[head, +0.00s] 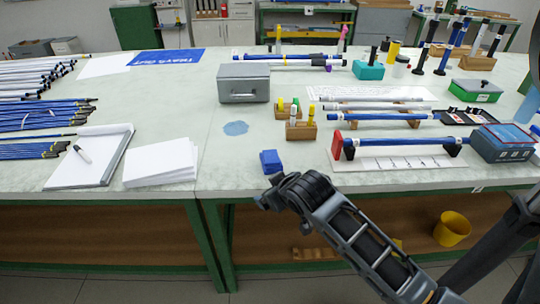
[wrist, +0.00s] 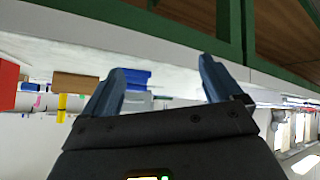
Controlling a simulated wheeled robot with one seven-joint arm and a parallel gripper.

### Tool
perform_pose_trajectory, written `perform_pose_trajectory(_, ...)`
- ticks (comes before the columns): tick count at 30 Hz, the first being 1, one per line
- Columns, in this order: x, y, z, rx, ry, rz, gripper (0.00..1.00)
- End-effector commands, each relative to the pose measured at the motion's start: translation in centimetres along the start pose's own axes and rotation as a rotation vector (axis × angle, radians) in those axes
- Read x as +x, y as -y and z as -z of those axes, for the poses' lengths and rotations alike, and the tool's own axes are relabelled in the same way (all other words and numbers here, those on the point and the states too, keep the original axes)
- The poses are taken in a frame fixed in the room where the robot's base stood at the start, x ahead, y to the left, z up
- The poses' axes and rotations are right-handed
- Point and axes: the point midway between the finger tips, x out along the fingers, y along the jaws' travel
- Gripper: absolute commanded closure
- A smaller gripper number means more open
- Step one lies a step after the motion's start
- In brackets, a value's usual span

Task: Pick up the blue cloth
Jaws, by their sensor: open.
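The blue cloth (head: 271,161) looks like a small folded stack lying on the pale table top, close to its front edge. My gripper (head: 272,190) is just in front of that edge in the head view, nearer the camera than the cloth and apart from it. In the wrist view my gripper (wrist: 163,68) has its two fingers spread with nothing held between them. The blue cloth (wrist: 137,78) shows there beyond the left finger, which partly hides it.
A flat light-blue patch (head: 236,128) lies behind the cloth. A wooden holder (head: 300,130) with markers and a rod rack (head: 400,160) stand to the right. A paper stack (head: 161,162) and a clipboard (head: 92,156) lie left. The table around the cloth is clear.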

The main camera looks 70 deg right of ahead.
Motion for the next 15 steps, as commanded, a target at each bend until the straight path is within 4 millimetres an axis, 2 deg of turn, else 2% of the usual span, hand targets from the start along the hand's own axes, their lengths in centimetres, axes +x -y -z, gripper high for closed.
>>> perform_pose_trajectory(1, 0.4, -0.9, 1.6, 0.039, 0.027, -0.021, 0.08)
perform_pose_trajectory(6, 1.6, -3.7, 4.7, 0.174, 0.154, -0.071, 0.08)
perform_pose_trajectory(12, 1.7, -6.0, 8.1, 0.347, 0.307, -0.083, 0.08)
perform_pose_trajectory(15, 1.4, -6.5, 9.2, 0.409, 0.367, -0.075, 0.08)
